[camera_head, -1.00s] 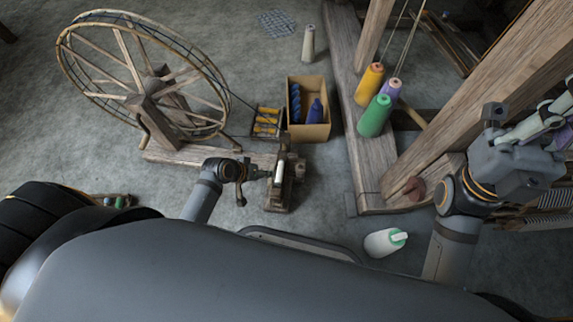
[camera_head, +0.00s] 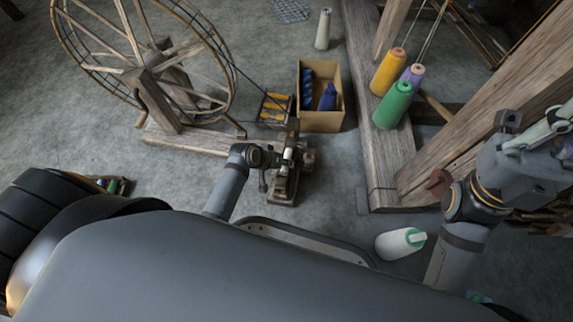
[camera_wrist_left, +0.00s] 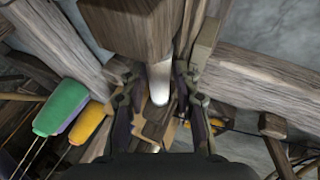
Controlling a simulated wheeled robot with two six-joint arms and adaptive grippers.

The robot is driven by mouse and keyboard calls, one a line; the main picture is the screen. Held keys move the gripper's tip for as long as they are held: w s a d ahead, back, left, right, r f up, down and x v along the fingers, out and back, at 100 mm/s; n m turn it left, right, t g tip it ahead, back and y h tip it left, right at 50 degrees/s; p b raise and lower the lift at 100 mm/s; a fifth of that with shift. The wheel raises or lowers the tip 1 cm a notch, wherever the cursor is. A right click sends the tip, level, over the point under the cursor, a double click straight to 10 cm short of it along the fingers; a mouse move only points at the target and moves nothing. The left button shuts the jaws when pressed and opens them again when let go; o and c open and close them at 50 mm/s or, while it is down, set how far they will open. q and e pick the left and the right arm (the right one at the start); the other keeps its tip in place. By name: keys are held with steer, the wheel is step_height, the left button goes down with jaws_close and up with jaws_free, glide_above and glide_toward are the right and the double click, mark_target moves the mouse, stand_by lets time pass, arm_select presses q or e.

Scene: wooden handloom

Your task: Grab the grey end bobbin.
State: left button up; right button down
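A pale grey-white bobbin (camera_head: 288,153) sits on a small wooden winder (camera_head: 284,188) in the middle of the head view. It also shows in the left wrist view (camera_wrist_left: 160,84), jutting from below a wooden block. My left gripper (camera_head: 276,160) is at the bobbin's left side in the head view. In the left wrist view its two fingers (camera_wrist_left: 159,80) stand open on either side of the bobbin, with gaps visible. My right gripper (camera_head: 543,130) is at the right edge beside the loom; its fingers are unclear against pale things there.
A spoked wheel (camera_head: 146,72) stands at the left. An open cardboard box (camera_head: 322,121) with blue bobbins lies behind the winder. Yellow (camera_head: 389,72) and green (camera_head: 393,104) cones stand on the loom's beam (camera_head: 384,160).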

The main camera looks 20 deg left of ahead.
arm_select(q)
steer(key=shift+r, duration=0.1)
steer(key=c, duration=0.5)
steer(key=shift+c, duration=0.2)
